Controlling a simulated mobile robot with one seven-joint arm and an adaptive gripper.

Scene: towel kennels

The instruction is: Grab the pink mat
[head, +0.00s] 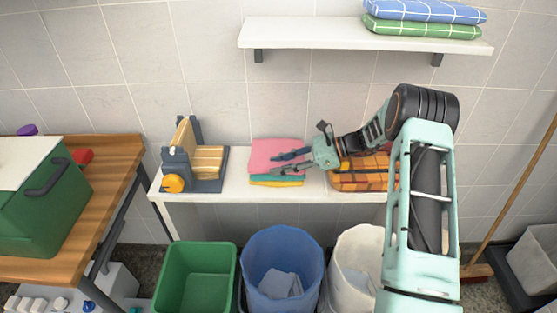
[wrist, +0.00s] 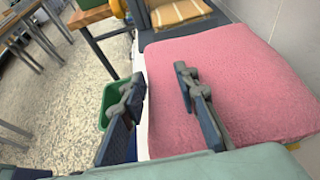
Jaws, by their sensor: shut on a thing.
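The pink mat (head: 272,146) is a folded, soft-looking cloth on top of a small stack on the white bench. It fills much of the wrist view (wrist: 235,80). My gripper (head: 276,158) reaches in from the right, low over the front of the stack. In the wrist view my gripper (wrist: 158,85) has one finger over the pink top and the other outside its front edge. It is shut on the pink mat's edge; the pinched part is mostly hidden by the fingers. The mat still rests on the stack.
Yellow and teal cloths (head: 277,181) lie under the pink mat. A wooden-and-grey press-like device (head: 205,165) stands left, an orange plaid cushion (head: 350,181) right. Green (head: 196,280) and blue (head: 283,245) bins stand below. A shelf (head: 330,33) hangs above.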

